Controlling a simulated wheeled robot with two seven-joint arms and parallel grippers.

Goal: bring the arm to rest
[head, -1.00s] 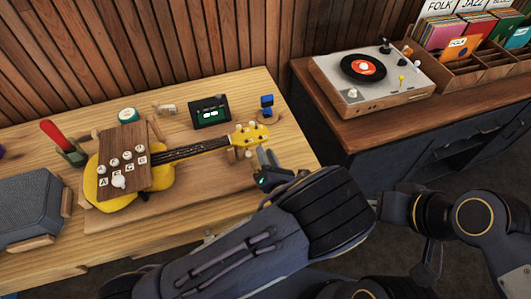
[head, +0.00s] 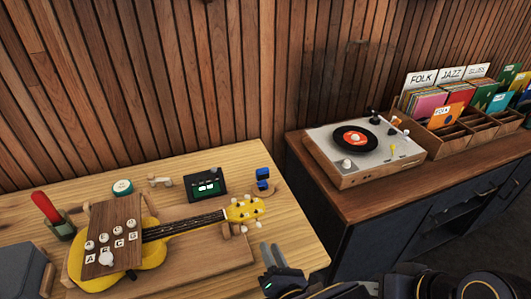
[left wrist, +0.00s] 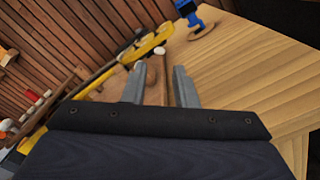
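My right gripper is not seen. A dark part of my arm shows along the lower right edge.
A record player (head: 365,150) sits on the dark cabinet to the right. A floor gap separates table and cabinet.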

